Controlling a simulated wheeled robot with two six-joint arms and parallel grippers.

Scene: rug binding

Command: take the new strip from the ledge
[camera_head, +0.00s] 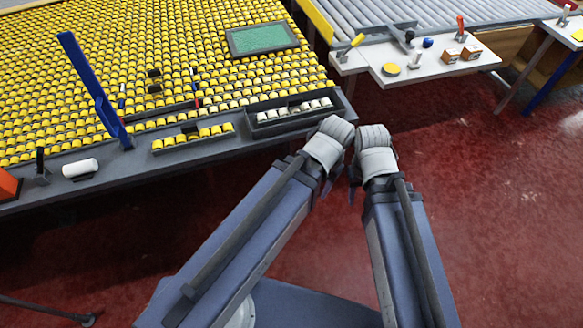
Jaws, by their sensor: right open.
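The ledge (140,165) is the grey front edge of the large table of yellow rollers. On it lie a white roll (80,168), a row of yellow pieces (193,136) and a dark tray of white pieces (290,111). I cannot tell which item is the new strip. A thin dark bar (160,112) lies just behind the ledge. My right gripper (354,184) is open, small and dark, mostly hidden behind my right arm, to the right of the ledge's corner. My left gripper (326,182) is mostly hidden by my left arm; its jaws cannot be made out.
A blue upright lever (92,90) rises from the ledge, with an orange block (8,186) at the far left. A green-topped framed panel (262,39) lies on the rollers. A white side shelf (420,62) holds small tools. The red floor (480,200) is clear at right.

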